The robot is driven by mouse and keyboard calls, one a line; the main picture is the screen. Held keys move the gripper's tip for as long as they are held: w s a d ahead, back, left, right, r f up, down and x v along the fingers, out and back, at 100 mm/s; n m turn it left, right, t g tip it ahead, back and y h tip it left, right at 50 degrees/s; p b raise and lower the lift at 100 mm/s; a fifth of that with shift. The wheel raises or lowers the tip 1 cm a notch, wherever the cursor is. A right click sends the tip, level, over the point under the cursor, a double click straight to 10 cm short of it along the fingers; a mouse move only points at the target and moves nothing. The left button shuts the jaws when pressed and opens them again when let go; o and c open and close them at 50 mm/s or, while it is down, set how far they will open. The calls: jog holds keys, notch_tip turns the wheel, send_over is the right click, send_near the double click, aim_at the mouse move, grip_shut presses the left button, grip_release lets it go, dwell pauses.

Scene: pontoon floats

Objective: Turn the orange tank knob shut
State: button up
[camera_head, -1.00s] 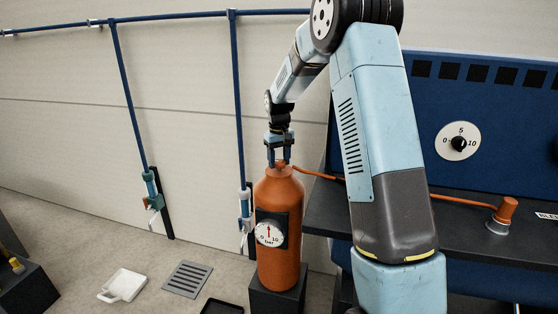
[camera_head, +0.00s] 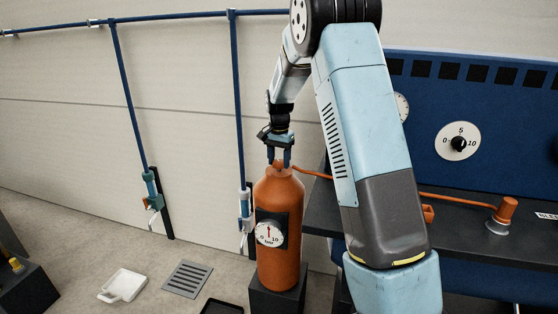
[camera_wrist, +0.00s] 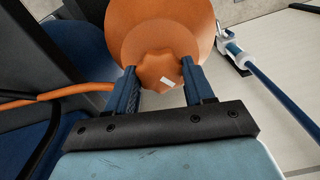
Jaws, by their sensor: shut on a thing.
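The orange tank (camera_head: 277,215) stands upright on a dark block, with a round white gauge (camera_head: 269,233) on its front whose red needle points up. Its orange knob (camera_wrist: 163,70) is on top and carries a small white mark, seen in the wrist view. My gripper (camera_head: 279,162) comes down over the tank top. In the wrist view its two blue fingers (camera_wrist: 160,88) sit on either side of the knob and are shut on it. In the head view the knob is mostly hidden between the fingers.
An orange hose (camera_head: 318,175) runs from the tank top to the right over a dark bench (camera_head: 460,208). A blue panel with a dial (camera_head: 458,141) stands behind it. Blue pipes (camera_head: 237,100) run down the wall. A floor grate (camera_head: 187,279) and white tray (camera_head: 123,285) lie left.

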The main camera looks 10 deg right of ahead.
aim_at(279, 161)
jog(key=m, duration=0.6)
jog(key=shift+w+r+m, duration=0.1)
jog(key=shift+r+m, duration=0.05)
jog(key=shift+m, duration=0.15)
dwell(0.3)
jog(key=o, duration=1)
notch_tip(279, 161, up, 14)
jog(key=shift+f, duration=0.25)
